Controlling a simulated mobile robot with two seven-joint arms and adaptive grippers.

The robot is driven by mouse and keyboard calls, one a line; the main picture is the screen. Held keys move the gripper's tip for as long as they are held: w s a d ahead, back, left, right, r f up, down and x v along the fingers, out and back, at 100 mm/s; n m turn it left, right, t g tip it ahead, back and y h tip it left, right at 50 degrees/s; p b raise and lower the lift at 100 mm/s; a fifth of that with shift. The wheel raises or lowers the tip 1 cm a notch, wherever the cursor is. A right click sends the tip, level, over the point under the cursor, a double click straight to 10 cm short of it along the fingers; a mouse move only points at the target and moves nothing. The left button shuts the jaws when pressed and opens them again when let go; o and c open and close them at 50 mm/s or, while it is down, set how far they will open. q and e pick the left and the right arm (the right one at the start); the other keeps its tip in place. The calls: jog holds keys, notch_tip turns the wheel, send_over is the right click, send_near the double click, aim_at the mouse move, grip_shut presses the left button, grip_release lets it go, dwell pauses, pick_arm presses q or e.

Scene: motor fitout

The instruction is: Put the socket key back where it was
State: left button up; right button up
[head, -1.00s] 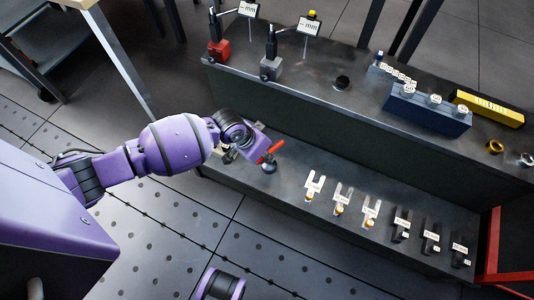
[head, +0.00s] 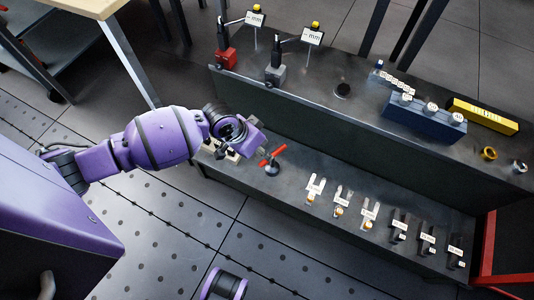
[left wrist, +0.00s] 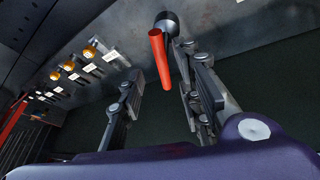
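The socket key (head: 281,149) has a red cross handle and stands roughly upright on a dark round base on the lower step of the dark bench. In the left wrist view its red handle (left wrist: 160,60) shows beyond the fingers, nearer the right-hand one. My left gripper (left wrist: 160,100) is open, with a wide empty gap between its fingers. In the head view the left gripper (head: 240,146) is just left of the key and apart from it; the arm partly hides its fingers. My right gripper is not in view.
White-labelled forked holders (head: 342,196) and black labelled holders (head: 427,240) line the lower step to the right. The upper step carries a red-based stand (head: 226,57), a grey-based stand (head: 275,75), a blue block (head: 425,115) and a yellow block (head: 483,115). A wooden-topped table (head: 85,8) stands upper left.

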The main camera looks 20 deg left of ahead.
pick_arm(q)
jog(key=shift+p+v, duration=0.65)
jog(key=shift+v, duration=1.7)
